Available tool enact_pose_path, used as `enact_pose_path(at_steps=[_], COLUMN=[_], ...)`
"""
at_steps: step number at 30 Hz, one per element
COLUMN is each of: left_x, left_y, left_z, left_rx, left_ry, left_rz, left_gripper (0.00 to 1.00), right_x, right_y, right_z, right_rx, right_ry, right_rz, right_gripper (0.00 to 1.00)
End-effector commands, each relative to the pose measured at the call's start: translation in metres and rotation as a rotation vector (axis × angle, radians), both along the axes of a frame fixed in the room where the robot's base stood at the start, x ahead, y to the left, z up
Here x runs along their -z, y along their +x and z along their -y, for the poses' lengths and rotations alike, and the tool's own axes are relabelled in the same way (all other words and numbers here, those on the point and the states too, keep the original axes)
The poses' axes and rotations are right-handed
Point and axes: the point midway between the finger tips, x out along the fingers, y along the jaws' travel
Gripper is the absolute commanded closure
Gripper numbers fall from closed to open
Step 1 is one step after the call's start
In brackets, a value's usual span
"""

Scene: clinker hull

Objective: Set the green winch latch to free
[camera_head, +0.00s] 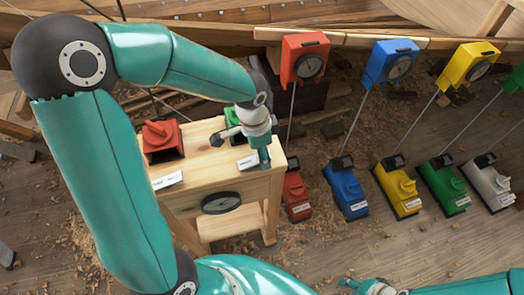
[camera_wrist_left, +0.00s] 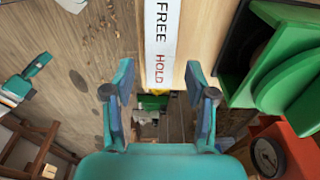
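The green winch (camera_head: 232,117) sits on the wooden bench (camera_head: 205,176), mostly hidden behind my left wrist in the head view. In the left wrist view the green winch (camera_wrist_left: 290,62) fills the upper right. A white label strip (camera_wrist_left: 162,40) reading FREE and HOLD lies beside it, HOLD nearer my fingers. I cannot tell the latch's setting. My left gripper (camera_head: 264,157) is over the bench's right end, beside the label; in the wrist view its fingers (camera_wrist_left: 160,84) are apart with nothing held between them. My right gripper (camera_head: 368,287) is at the bottom edge, its fingers unclear.
A red winch (camera_head: 162,143) with its own label sits at the bench's left. A dark round dial (camera_head: 221,203) is on the bench front. Red, blue, yellow, green and white units stand on the floor to the right, with rods up to gauge boxes. Shavings litter the floor.

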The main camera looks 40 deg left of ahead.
Motion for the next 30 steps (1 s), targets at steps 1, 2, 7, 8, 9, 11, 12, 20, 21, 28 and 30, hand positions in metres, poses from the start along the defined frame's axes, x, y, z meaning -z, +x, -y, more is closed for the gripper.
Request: enact_pose_path(at_steps=[1,2,7,8,9,11,12,20,21,28,30], left_x=[0.000,0.000,-0.001,-0.002,-0.004,-0.009,-0.013,-0.061,-0.069,-0.106,-0.112], left_y=[0.000,0.000,0.000,0.000,0.000,0.000,0.000,-0.004,-0.005,-0.008,-0.009], left_z=[0.000,0.000,0.000,0.000,0.000,0.000,-0.001,-0.004,-0.004,-0.007,-0.007], left_rx=[0.000,0.000,0.000,0.000,0.000,0.000,-0.001,0.000,-0.001,0.000,0.000], left_ry=[0.000,-0.001,0.000,0.000,0.000,0.000,0.000,0.000,0.000,0.000,-0.001], left_rz=[0.000,-0.001,0.000,0.000,0.001,0.001,0.003,0.005,0.005,0.003,0.001], left_gripper=[0.44,0.44,0.44,0.44,0.44,0.44,0.44,0.44,0.44,0.44,0.44], right_x=[0.000,0.000,0.000,0.000,-0.001,-0.001,-0.001,0.000,0.000,0.000,0.000], right_y=[0.000,0.000,0.000,0.000,0.000,0.000,0.000,0.000,0.000,0.000,0.000], right_z=[0.000,0.000,0.000,0.000,0.000,0.000,0.000,0.000,0.000,0.000,0.000], right_rx=[0.000,0.000,0.000,0.000,0.000,0.000,0.000,0.000,0.000,0.000,0.000], right_ry=[0.000,0.000,0.000,0.000,0.000,0.000,0.000,0.000,0.000,0.000,0.000], right_rz=[0.000,0.000,0.000,0.000,0.000,0.000,0.000,0.000,0.000,0.000,0.000], right_gripper=[0.60,0.60,0.60,0.60,0.60,0.60,0.60,0.60,0.60,0.60,0.60])
